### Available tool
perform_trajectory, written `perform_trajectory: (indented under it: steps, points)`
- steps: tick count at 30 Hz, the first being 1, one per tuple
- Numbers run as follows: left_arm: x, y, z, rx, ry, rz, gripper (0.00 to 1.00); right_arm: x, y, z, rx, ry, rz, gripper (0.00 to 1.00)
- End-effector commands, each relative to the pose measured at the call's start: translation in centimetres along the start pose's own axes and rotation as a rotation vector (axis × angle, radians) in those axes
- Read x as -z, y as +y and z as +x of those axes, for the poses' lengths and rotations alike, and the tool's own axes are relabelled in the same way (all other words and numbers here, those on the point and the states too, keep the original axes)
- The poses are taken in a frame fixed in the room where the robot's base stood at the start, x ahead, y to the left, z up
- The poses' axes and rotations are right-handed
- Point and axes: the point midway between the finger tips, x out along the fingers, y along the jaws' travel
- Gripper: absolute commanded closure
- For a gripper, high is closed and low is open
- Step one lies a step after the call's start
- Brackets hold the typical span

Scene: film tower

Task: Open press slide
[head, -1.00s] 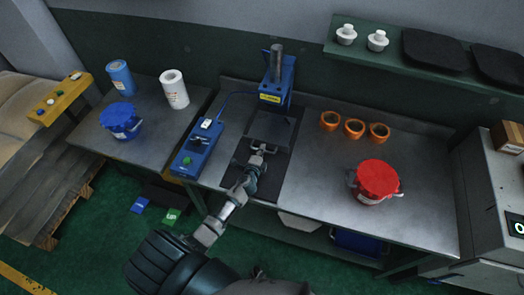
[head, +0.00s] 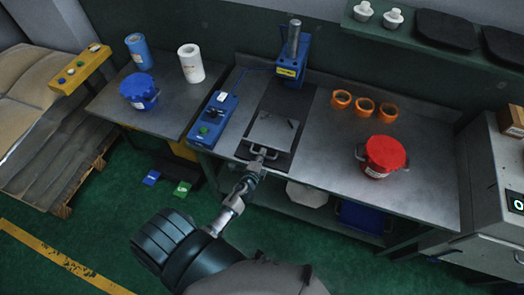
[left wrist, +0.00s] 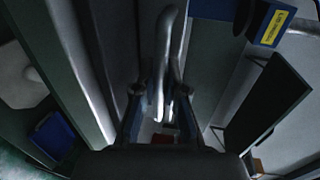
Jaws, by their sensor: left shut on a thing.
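The press (head: 291,68) is blue with a grey cylinder on top and stands at the back of the metal bench. Its slide (head: 273,131), a flat grey plate on a dark base strip (head: 287,101), sits near the bench's front edge, clear of the press. The strip shows bare between them. My left gripper (head: 257,161) is shut on the slide's handle (head: 272,155) at the front. In the left wrist view the pale handle bar (left wrist: 166,50) runs between the fingers of my gripper (left wrist: 155,115). My right gripper is not in view.
A blue control box (head: 212,118) stands left of the slide. A red-lidded pot (head: 385,153) and orange rings (head: 364,105) are on the right. A blue-lidded pot (head: 139,90) is on the left table. The floor before the bench is open.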

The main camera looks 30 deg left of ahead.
Motion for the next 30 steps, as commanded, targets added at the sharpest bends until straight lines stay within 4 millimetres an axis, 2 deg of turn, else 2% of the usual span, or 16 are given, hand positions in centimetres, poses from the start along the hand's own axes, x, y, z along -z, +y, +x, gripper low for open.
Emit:
perform_trajectory:
  steps: [1, 6, 7, 8, 16, 19, 23, 30]
  points:
    - [0.7, 0.4, -0.1, -0.005, 0.014, -0.005, 1.0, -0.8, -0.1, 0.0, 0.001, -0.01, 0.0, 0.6]
    - [0.7, 0.3, -0.1, -0.005, 0.014, -0.006, 1.0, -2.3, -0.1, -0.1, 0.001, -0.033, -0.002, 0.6]
    - [0.7, 0.3, -0.1, -0.004, 0.015, -0.006, 0.82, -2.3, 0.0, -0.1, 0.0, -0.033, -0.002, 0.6]
    - [0.7, 0.3, -0.1, -0.004, 0.014, -0.006, 0.77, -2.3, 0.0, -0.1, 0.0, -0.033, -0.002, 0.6]
    - [0.1, 0.2, 0.0, -0.003, 0.009, -0.005, 0.77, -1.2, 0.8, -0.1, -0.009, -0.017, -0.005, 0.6]
    - [0.0, 0.3, -0.6, -0.004, 0.008, -0.005, 0.77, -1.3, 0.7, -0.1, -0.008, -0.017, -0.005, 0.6]
    - [0.1, 0.4, -2.7, -0.005, 0.008, -0.006, 0.77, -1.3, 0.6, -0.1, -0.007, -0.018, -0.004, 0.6]
    - [0.3, 0.4, -8.2, -0.007, 0.009, -0.006, 0.77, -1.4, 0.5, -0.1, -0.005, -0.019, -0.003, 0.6]
